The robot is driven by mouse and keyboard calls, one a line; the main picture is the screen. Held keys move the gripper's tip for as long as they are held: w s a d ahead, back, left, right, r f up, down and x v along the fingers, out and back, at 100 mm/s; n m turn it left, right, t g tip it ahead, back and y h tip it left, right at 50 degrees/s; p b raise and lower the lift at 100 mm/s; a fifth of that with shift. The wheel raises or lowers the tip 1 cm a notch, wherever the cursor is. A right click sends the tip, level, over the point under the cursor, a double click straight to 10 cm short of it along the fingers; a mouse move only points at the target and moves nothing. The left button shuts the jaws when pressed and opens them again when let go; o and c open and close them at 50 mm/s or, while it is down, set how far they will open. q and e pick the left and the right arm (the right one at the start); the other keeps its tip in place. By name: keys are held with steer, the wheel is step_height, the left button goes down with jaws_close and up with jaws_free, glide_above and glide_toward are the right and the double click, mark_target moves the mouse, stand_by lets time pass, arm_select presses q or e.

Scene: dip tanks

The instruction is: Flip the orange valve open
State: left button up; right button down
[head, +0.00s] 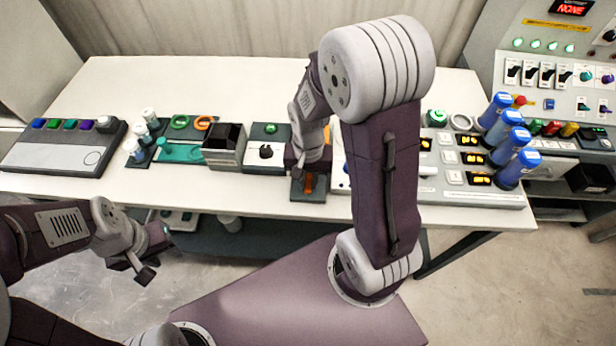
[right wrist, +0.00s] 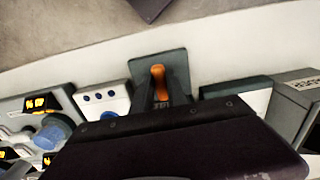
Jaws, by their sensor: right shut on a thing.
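The orange valve handle (head: 308,184) stands on a dark square base plate (head: 309,197) at the front edge of the white table. My right gripper (head: 309,168) reaches down over it and is shut on the handle. In the right wrist view the orange handle (right wrist: 158,78) sticks out from between the dark fingers (right wrist: 160,97), above its dark plate (right wrist: 160,65). The handle's lower part is hidden by the gripper. My left gripper (head: 150,258) is open and empty, low in front of the table and away from the valve.
To the right is a grey console (head: 470,187) with blue cylinders (head: 517,168). My right arm hides part of the table.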

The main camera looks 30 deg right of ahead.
mark_target(309, 183)
steer(key=c, duration=1.3)
jaws_free()
steer(key=shift+r, duration=0.1)
step_height(309, 183, up, 9)
steer(key=shift+w+f+p, duration=0.1)
steer(key=shift+p, duration=0.6)
